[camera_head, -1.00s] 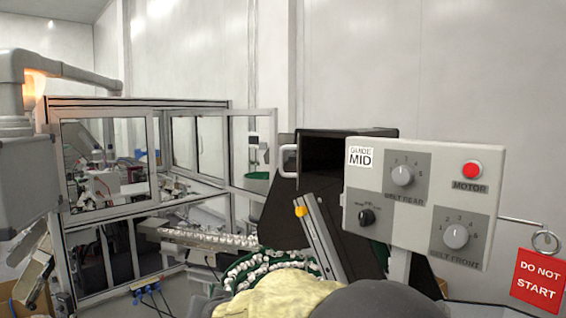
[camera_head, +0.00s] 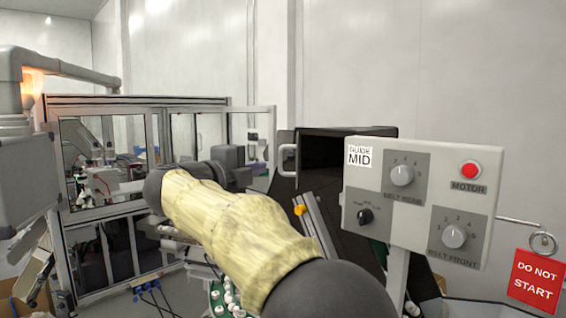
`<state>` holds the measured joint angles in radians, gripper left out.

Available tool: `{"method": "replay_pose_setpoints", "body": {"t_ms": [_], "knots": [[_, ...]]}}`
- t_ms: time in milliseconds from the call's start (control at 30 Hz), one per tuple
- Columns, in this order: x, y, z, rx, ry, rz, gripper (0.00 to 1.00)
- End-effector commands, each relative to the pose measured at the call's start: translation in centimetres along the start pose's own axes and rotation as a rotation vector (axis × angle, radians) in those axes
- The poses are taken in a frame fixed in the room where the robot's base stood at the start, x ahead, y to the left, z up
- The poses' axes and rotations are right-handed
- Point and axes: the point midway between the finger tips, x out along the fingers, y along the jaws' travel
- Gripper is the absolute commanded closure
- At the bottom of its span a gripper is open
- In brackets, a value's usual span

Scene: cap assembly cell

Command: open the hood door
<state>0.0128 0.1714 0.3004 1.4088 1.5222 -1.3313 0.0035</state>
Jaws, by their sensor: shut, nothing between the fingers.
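A framed glass enclosure (camera_head: 138,101) stands at left centre, with clear panes in metal frames. One framed glass panel (camera_head: 264,109) extends right past the end of its roof and looks swung outward. My arm in a yellow sleeve reaches up from the bottom and bends at a dark joint in front of the enclosure. My gripper (camera_head: 241,178) is at the arm's far end, in front of that panel in the picture. It is shut and empty; its fingers are hard to make out. I cannot tell whether it touches the panel.
A dark box (camera_head: 345,132) with a pale C-shaped handle (camera_head: 286,160) stands right of my gripper. A grey control box (camera_head: 416,200) with knobs and a red button is at right, above a red sign (camera_head: 537,280). A vertical grey housing (camera_head: 28,185) is at left.

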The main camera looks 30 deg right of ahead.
Motion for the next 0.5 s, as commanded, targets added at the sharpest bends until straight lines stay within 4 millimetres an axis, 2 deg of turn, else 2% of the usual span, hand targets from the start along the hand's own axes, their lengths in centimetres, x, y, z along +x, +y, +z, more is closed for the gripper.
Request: {"method": "replay_pose_setpoints", "body": {"t_ms": [167, 267, 500], "knots": [[0.4, -0.1, 0.0, -0.002, 0.001, -0.001, 1.00], [1.3, -0.2, 0.0, -0.003, 0.002, -0.002, 1.00], [5.2, -0.4, -0.1, -0.005, 0.004, -0.001, 1.00]]}}
